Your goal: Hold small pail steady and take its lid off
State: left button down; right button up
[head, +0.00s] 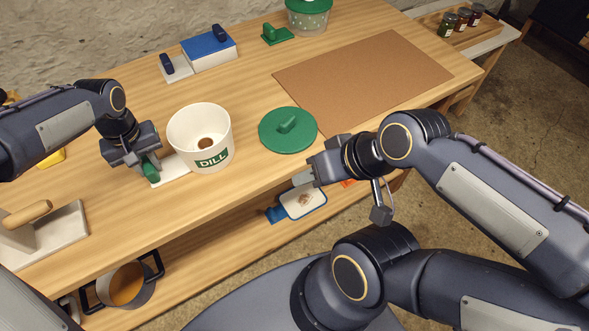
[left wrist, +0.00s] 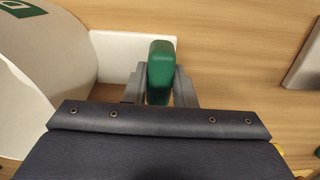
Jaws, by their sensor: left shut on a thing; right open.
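The small white pail (head: 199,137) marked DILL stands upright on the table with its top open; a brown spot shows inside. Its round green lid (head: 288,131) with a raised grip lies flat on the table to the right, apart from the pail. My left gripper (head: 149,165) is shut on a green handle that rises from a white plate (head: 177,169) beside the pail. In the left wrist view the green handle (left wrist: 160,72) sits between the fingers, with the pail (left wrist: 40,65) at left. My right gripper (head: 305,174) is open and empty near the table's front edge, below the lid.
A brown mat (head: 365,78) lies bare at right. Behind stand a blue-topped box (head: 209,50) and a green-lidded tub (head: 308,18). A trowel-like tool (head: 40,232) lies at front left.

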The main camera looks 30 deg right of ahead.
pick_arm(q)
jog(key=c, duration=1.1)
grip_release()
